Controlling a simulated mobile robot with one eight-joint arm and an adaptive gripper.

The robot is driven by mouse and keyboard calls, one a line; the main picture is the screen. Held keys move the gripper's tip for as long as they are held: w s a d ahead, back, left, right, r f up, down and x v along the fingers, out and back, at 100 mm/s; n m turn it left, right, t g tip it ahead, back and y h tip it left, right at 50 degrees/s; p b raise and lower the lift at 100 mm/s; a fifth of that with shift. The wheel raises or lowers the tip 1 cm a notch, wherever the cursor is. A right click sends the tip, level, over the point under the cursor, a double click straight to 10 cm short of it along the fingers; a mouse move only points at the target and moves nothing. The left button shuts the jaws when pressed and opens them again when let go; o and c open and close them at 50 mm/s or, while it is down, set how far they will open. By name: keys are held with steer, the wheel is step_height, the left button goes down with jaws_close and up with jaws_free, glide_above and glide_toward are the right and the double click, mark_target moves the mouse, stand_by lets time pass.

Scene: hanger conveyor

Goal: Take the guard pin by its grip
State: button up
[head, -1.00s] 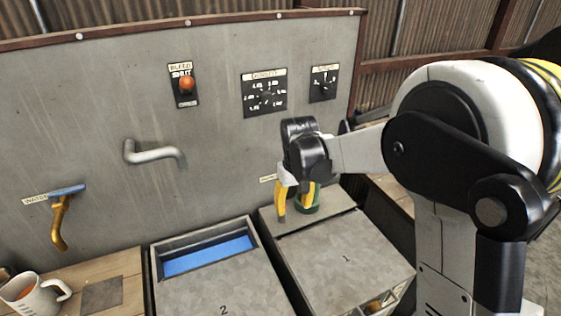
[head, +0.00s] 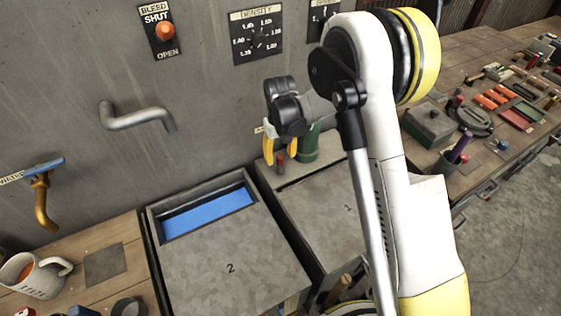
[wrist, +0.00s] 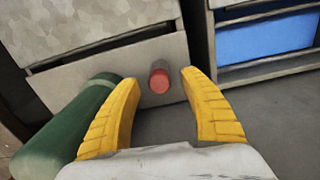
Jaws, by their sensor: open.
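A short red cylinder, which looks like the guard pin's grip (wrist: 159,76), sticks out from the grey top of the box marked 1 (head: 320,205). In the head view the red grip (head: 281,161) shows just by the yellow fingertips. My gripper (head: 280,158) is open with its fingers pointing down. In the wrist view my gripper (wrist: 160,80) has one finger on each side of the red grip's line, and nothing is held. I cannot tell how far the tips are from the grip. The rest of the pin is hidden.
A green cylinder (head: 308,146) stands close beside the grip; in the wrist view it (wrist: 70,130) lies right by the left finger. The grey wall panel (head: 200,120) is close behind. Box 2 with a blue opening (head: 208,212) is to the left.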

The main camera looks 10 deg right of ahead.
step_height(320, 180, down, 3)
steer(key=shift+w+f, duration=0.1)
steer(key=shift+c, duration=0.6)
jaws_close()
steer(key=shift+r, duration=0.25)
step_height(320, 180, up, 4)
steer(key=shift+r+p, duration=0.15)
steer(key=shift+p, duration=0.7)
steer(key=s+d+r+p, duration=0.2)
steer(key=d+r, duration=0.4)
steer(key=d, duration=0.5)
steer(key=shift+s+d+r, duration=0.2)
steer(key=shift+s+r, duration=0.05)
steer(key=shift+s, duration=0.05)
